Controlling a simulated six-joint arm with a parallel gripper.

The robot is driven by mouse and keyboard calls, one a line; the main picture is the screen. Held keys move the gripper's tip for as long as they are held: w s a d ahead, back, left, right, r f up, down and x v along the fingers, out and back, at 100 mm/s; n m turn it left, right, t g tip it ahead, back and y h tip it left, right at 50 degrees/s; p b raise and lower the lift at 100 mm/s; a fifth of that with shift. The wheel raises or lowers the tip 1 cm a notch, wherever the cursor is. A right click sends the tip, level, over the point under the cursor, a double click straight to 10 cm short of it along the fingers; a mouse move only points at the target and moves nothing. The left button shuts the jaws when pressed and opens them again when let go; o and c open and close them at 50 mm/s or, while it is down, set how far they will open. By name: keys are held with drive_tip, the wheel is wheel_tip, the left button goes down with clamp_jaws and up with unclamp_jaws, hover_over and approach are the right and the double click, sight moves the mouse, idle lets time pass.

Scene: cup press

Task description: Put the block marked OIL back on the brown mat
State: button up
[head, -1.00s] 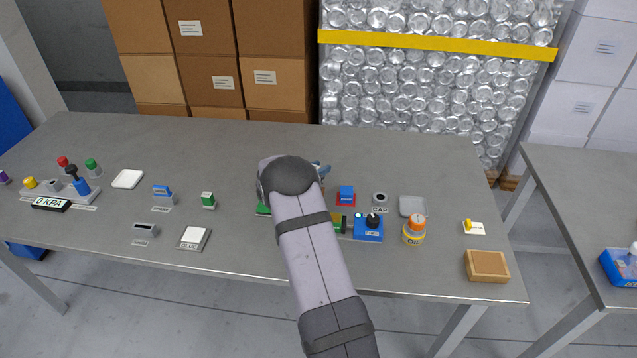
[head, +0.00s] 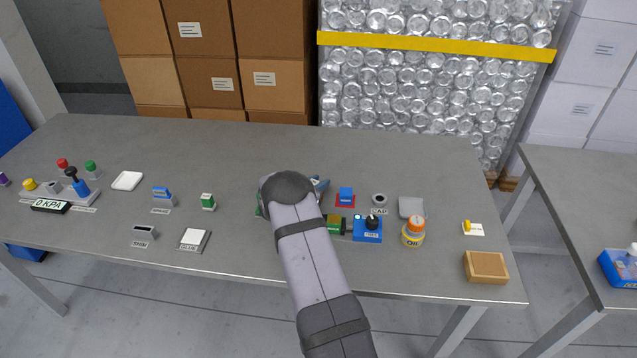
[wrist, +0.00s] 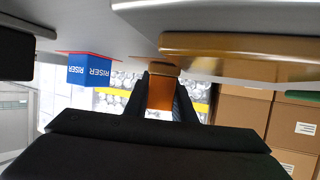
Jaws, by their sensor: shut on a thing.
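In the wrist view, which is upside down, my gripper (wrist: 164,98) is shut on an orange-brown block (wrist: 161,92). No marking shows on the face I see, so I cannot read OIL on it. A flat brown slab (wrist: 240,45), which looks like the brown mat, lies close beside the block on the table. I cannot tell whether the block touches it. In the head view my arm hides the gripper, the block and the mat.
A blue RISER block (wrist: 90,70) stands on a red mat, also in the head view (head: 346,195). Right of my arm are a green-yellow block (head: 334,224), a blue knob box (head: 368,229) and an orange-capped jar (head: 413,231). Open table lies behind my arm.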

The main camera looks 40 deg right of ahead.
drive_tip(key=shift+f, duration=0.15)
drive_tip(key=o, duration=1.1)
drive_tip(key=shift+c, duration=0.2)
drive_tip(key=shift+a+r, duration=0.1)
drive_tip(key=shift+r, duration=0.1)
drive_tip(key=v, duration=1.2)
drive_tip(key=shift+s+f+b, duration=0.1)
drive_tip(key=shift+b, duration=0.2)
